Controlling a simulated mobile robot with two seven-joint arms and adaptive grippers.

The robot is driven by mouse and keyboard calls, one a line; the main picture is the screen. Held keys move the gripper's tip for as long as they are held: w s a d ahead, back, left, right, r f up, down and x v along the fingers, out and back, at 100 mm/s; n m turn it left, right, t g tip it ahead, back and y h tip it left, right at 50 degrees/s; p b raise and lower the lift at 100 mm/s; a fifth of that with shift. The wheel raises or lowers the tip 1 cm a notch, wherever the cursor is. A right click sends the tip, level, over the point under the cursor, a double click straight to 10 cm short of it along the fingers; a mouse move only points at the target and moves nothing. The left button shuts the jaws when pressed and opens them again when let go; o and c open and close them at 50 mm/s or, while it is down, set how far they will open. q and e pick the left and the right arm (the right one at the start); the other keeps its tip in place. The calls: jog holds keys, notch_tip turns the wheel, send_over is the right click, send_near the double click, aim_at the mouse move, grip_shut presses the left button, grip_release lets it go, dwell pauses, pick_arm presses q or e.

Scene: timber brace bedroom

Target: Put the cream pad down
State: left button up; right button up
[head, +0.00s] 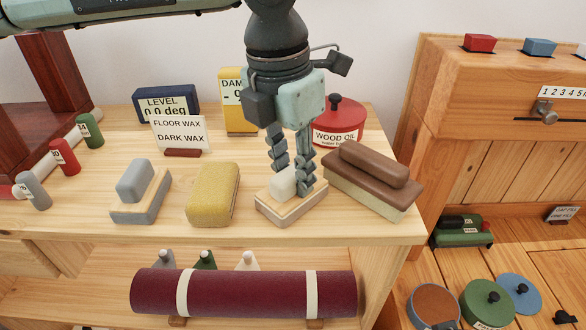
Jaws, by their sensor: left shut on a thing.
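The cream pad (291,210) is a flat block with a pale raised grip on top. It sits at the front of the wooden shelf top (230,231), between a yellow sponge-like block and a brown brush. My left gripper (291,188) comes down from above, with its two dark segmented fingers on either side of the pad's grip, and is shut on it. The pad's underside appears at the shelf surface, but I cannot tell whether it is touching. My right gripper is not in view.
A yellow block (213,194) and a grey-blue pad (141,191) stand left of the cream pad. A brown brush (371,178) is close on its right. A red wood oil tin (338,122), a yellow meter (238,98) and a wax sign (180,135) stand behind.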

aim_at(285, 175)
pick_arm(q)
jog(key=o, duration=1)
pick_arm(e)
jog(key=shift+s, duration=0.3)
pick_arm(q)
jog(key=shift+r, duration=0.1)
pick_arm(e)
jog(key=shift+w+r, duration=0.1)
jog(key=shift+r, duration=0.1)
pick_arm(q)
jog(key=shift+r, duration=0.85)
jog(key=r, duration=0.7)
jog(key=s+a+r, duration=0.1)
jog(key=r, duration=0.2)
jog(key=shift+r, duration=0.15)
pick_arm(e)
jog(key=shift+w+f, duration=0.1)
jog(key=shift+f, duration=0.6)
